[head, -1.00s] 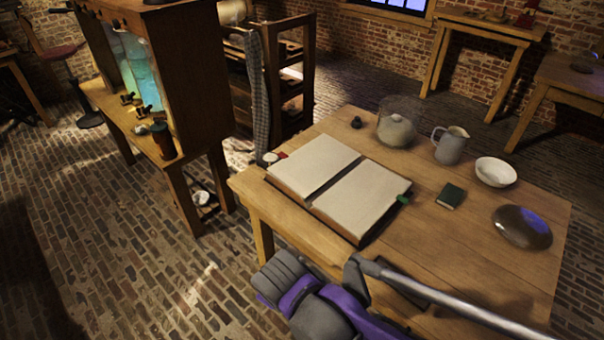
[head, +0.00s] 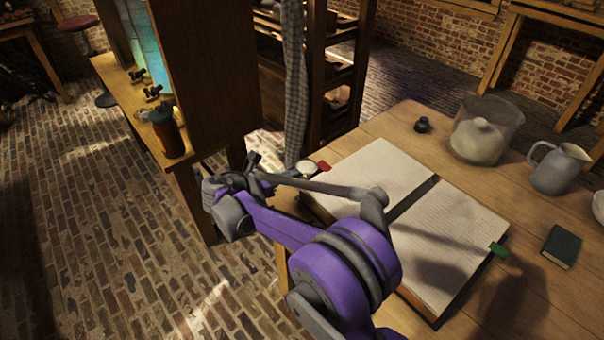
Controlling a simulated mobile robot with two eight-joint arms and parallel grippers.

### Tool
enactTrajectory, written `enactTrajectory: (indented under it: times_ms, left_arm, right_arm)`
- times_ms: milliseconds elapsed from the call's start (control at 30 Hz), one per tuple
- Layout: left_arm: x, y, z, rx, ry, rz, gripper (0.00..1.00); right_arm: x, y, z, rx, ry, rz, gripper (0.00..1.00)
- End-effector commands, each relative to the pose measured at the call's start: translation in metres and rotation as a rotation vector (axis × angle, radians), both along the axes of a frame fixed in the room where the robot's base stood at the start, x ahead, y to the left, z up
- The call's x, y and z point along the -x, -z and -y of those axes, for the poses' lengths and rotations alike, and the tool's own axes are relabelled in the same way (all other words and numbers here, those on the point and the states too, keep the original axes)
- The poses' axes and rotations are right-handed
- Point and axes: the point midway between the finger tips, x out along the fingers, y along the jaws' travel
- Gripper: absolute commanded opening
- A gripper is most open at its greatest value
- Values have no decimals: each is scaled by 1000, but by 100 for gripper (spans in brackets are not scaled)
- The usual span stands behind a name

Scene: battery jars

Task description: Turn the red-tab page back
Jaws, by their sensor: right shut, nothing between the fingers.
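A large open book (head: 440,235) lies on the wooden table, pages facing up, with a dark gutter between its two halves. A red tab (head: 323,167) shows at the far left edge of the left page (head: 375,175). A green tab (head: 499,249) sticks out from the right page's edge. My right gripper (head: 254,161) is shut and empty, to the left of the book beyond the table's edge. My purple and grey right arm crosses in front of the book's near left part and hides it. My left gripper is out of view.
A small white round item (head: 307,168) sits beside the red tab. A wooden cabinet (head: 205,75) rises at the left.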

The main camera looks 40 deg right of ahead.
Motion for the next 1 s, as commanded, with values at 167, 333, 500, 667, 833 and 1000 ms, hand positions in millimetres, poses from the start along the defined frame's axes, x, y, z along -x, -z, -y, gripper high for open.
enactTrajectory:
  times_ms: [167,333,500,667,833,1000]
  left_arm:
    - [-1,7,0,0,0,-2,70]
    - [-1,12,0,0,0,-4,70]
    - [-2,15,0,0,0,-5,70]
    - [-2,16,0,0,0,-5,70]
    - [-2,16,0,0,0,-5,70]
    - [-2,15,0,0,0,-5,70]
  right_arm:
    - [-1,12,33,-1,5,1,0]
    - [-3,22,60,-2,5,2,0]
    - [-4,27,77,-3,3,2,0]
    - [-4,29,82,-3,1,3,0]
    - [-4,28,82,-4,1,4,0]
    - [-4,27,82,-4,1,6,0]
